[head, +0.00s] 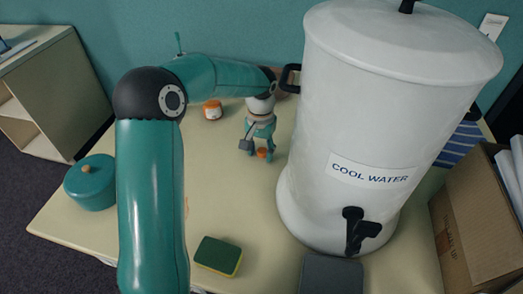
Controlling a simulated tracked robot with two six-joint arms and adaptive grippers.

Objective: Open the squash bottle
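My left gripper (261,151) is over the table left of the white water urn, pointing down. A small orange piece (262,154) shows between its fingertips. It may be a bottle cap, but I cannot tell whether the fingers press on it or stand around it. No whole bottle that I can name as the squash bottle shows; my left arm and gripper cover part of the table. A small jar with an orange lid (212,110) stands behind and left of the gripper. My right gripper is not in view.
The large urn (335,120) labelled COOL WATER stands close right of the gripper, its black tap (356,230) facing front. A teal lidded pot (91,183), a sponge (218,256), a grey tray (331,274) and a cardboard box (475,220) are around.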

